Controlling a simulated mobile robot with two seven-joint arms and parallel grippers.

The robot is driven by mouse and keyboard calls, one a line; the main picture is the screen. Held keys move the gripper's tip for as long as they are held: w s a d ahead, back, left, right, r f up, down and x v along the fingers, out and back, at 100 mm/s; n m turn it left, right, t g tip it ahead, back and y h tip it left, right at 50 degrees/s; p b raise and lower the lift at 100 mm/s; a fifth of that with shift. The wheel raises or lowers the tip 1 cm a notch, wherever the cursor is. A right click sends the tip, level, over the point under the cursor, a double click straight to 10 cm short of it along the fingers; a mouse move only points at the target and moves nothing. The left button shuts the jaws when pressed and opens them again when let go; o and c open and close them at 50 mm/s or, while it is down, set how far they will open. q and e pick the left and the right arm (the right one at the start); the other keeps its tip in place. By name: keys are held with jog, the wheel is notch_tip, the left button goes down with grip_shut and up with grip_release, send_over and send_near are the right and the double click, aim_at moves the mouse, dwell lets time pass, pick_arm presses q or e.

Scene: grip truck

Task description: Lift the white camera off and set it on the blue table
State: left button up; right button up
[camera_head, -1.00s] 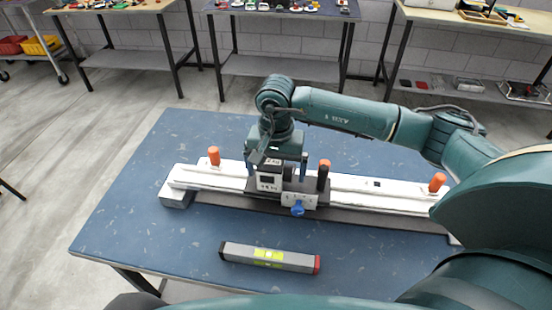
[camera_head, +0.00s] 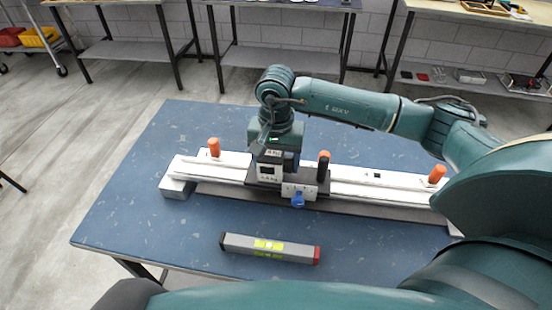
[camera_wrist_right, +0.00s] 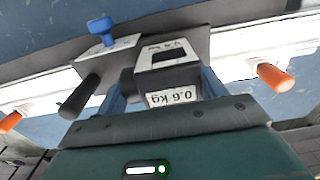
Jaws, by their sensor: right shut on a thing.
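The white camera (camera_head: 268,171) sits on the dark carriage (camera_head: 310,176) on the long white rail, and it also shows in the wrist view (camera_wrist_right: 170,52) with a "0.6 kg" label. My right gripper (camera_head: 272,160) comes down from above and is shut on the camera. In the wrist view its fingers (camera_wrist_right: 163,90) stand on either side of the camera body. I cannot make out a gap between camera and carriage. The blue table (camera_head: 130,210) has bare top in front of and behind the rail. My left gripper is not in view.
The rail (camera_head: 375,187) has orange knobs (camera_head: 214,147) standing up along it. A grey spirit level (camera_head: 270,248) lies in front. The table's left part is clear.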

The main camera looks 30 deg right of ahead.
aim_at(276, 153)
jog(key=o, duration=0.8)
jog(key=c, duration=0.4)
jog(key=shift+r+p, duration=0.6)
jog(key=shift+r, duration=0.75)
jog(key=shift+c, duration=0.2)
jog(key=shift+r+p, duration=1.2)
jog(key=shift+r, duration=1.3)
jog(key=shift+w+r, duration=0.1)
jog(key=shift+r, duration=0.05)
jog(key=shift+r+p, duration=0.6)
jog(key=shift+r, duration=0.55)
notch_tip(276, 153, up, 11)
